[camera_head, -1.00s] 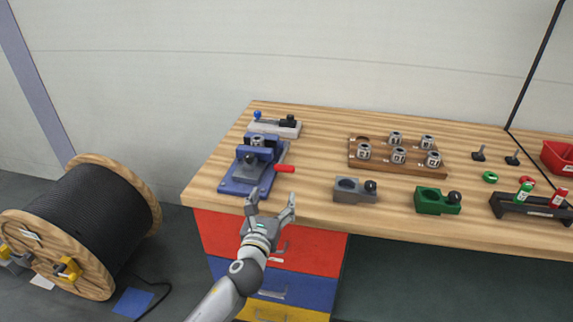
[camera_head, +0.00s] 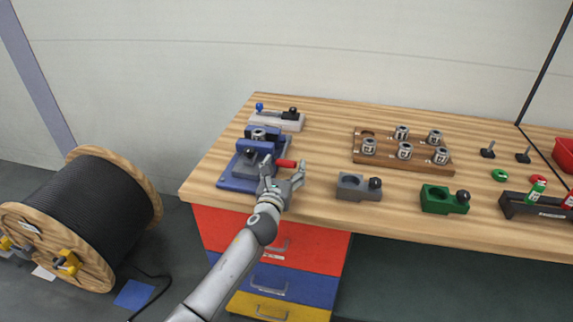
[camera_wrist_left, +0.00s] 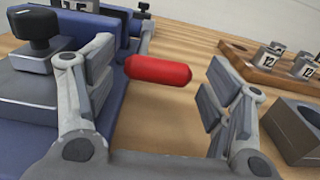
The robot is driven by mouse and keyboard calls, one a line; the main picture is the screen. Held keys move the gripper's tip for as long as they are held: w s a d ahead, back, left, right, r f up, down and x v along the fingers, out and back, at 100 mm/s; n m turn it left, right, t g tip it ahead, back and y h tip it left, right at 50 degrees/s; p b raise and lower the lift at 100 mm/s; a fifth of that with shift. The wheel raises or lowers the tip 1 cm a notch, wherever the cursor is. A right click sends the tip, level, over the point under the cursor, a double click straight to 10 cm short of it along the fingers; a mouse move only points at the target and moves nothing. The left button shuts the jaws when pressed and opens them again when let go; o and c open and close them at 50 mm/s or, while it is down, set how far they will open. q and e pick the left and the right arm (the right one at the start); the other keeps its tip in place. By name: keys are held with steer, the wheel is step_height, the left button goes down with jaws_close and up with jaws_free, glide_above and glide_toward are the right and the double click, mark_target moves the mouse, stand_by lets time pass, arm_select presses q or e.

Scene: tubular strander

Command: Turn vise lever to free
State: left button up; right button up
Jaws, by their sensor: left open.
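The blue vise (camera_head: 241,178) stands at the left front of the wooden bench, with a metal cylindrical part (camera_head: 259,134) in its jaws. Its red lever handle (camera_head: 286,163) sticks out to the right, and it also shows in the left wrist view (camera_wrist_left: 158,70). My left gripper (camera_head: 285,171) is open at the vise's right side. In the left wrist view its fingers (camera_wrist_left: 168,95) stand on either side of the red handle, which lies ahead between them. The left finger is close to the handle's inner end; whether they touch I cannot tell. My right gripper is not in view.
A white fixture (camera_head: 285,123) stands behind the vise. A wooden tray (camera_head: 378,157) with several metal parts, a grey block (camera_head: 350,192) and a green block (camera_head: 436,207) are to the right. A cable drum (camera_head: 95,215) stands on the floor at left.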

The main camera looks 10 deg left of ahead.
arm_select(q)
steer(key=shift+w, duration=1.1)
